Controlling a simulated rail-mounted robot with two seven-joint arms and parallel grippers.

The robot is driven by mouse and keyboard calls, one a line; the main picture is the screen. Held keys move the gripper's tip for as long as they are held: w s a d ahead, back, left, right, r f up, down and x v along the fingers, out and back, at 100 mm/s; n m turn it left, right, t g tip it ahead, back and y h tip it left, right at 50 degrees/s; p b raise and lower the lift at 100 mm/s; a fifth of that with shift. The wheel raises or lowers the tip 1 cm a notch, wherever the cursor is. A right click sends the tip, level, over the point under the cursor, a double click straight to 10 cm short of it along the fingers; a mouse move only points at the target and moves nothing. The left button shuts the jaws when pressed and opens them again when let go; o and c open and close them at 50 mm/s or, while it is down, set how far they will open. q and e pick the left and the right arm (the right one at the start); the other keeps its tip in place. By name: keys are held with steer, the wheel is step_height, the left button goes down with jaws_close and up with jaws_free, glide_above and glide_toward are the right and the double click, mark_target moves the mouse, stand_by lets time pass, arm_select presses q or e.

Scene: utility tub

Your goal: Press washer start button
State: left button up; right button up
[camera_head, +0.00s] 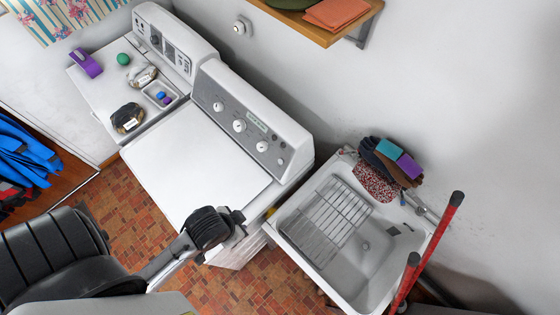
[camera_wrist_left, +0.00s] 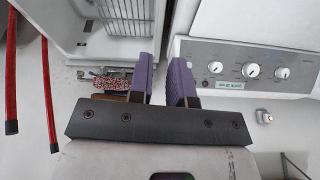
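The white washer (camera_head: 200,160) stands in the middle of the head view with its lid shut. Its grey control panel (camera_head: 228,104) has three white knobs and small round buttons at the right end (camera_head: 281,161). I cannot read which one is start. The panel also shows at the right of the left wrist view (camera_wrist_left: 265,52), its buttons close beside one finger. My left gripper (camera_head: 236,220) is over the washer's front right corner, apart from the panel. In the left wrist view its two purple-padded fingers (camera_wrist_left: 162,75) are apart with nothing between them. My right gripper is not in view.
A white utility sink (camera_head: 290,218) with a wire rack stands right of the washer. Gloves and cloths (camera_head: 388,165) lie on its back rim. Red poles (camera_head: 425,250) stand at its right. A wooden shelf (camera_head: 330,35) hangs above. A second white appliance (camera_head: 95,85) holds small items.

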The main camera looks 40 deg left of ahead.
arm_select(q)
steer(key=shift+a, duration=0.15)
jaws_close()
stand_by(0.7)
